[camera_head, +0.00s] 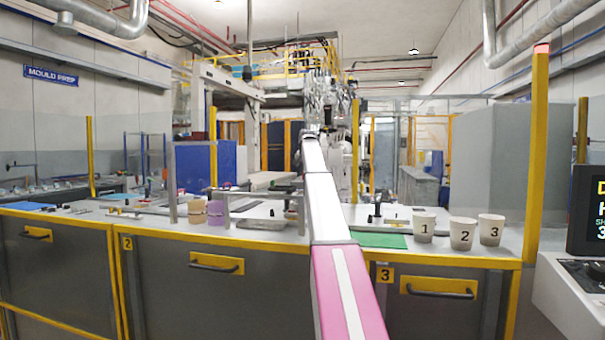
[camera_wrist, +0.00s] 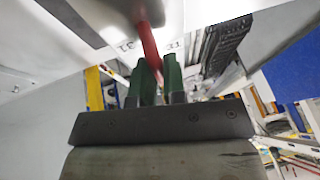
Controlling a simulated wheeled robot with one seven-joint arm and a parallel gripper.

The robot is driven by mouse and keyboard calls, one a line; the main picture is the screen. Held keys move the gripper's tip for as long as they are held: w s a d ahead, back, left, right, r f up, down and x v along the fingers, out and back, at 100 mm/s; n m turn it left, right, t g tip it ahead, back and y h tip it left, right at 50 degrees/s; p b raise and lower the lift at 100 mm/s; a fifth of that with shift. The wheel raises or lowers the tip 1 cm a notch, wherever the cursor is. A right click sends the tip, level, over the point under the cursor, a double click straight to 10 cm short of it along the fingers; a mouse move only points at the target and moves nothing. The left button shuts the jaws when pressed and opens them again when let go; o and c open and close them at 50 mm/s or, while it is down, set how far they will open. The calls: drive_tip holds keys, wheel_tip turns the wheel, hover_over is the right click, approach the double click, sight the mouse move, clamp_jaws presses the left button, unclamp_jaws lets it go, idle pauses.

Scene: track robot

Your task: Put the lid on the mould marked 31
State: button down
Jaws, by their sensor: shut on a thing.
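My gripper (camera_wrist: 159,66) shows in the wrist view as two green fingers on a dark block. It is shut on a red bar (camera_wrist: 149,42) that runs up between the fingers. The bar may be the lid's handle; I cannot make out the lid itself. Beyond the fingers is a pale surface (camera_wrist: 182,22) with small dark marks on both sides of the bar. In the head view my arm reaches away over the bench, and my gripper and the mould cannot be made out there.
A bench (camera_head: 455,253) with yellow edges crosses in front. On it stand cups marked 1 (camera_head: 423,227), 2 (camera_head: 462,234) and 3 (camera_head: 490,230), a green mat (camera_head: 378,240), and a purple pot (camera_head: 216,213). A yellow post (camera_head: 537,150) rises at the right.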

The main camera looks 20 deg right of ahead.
drive_tip(key=shift+a+f, duration=0.1)
drive_tip(key=shift+f, duration=2.2)
drive_tip(key=shift+f, duration=1.05)
idle(0.5)
drive_tip(key=c, duration=1.1)
unclamp_jaws()
